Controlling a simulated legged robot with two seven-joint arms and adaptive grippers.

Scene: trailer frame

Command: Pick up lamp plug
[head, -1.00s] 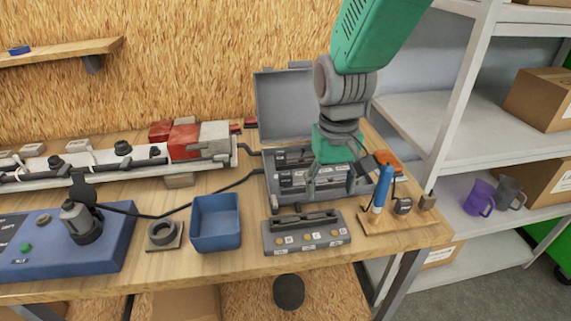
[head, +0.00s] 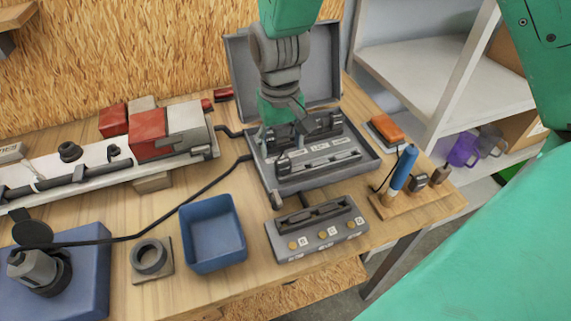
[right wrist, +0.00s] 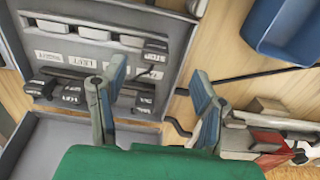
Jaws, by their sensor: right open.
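The open grey case (head: 362,167) on the bench holds rows of small dark and grey pieces with labels; I cannot tell which is the lamp plug. In the right wrist view the case tray (right wrist: 178,40) shows a row of black plug-like pieces (right wrist: 72,95) and a row of grey-topped pieces (right wrist: 90,32). My right gripper (head: 298,160) is over the left part of the case, partly hiding its contents. My left gripper is out of view.
A blue bin (head: 212,235), a grey labelled block (head: 318,245) and a round socket (head: 150,258) stand in front. A blue-handled tool (head: 404,168) stands at the right. A black cable (head: 190,202) crosses the bench. The case lid (head: 240,70) stands up behind.

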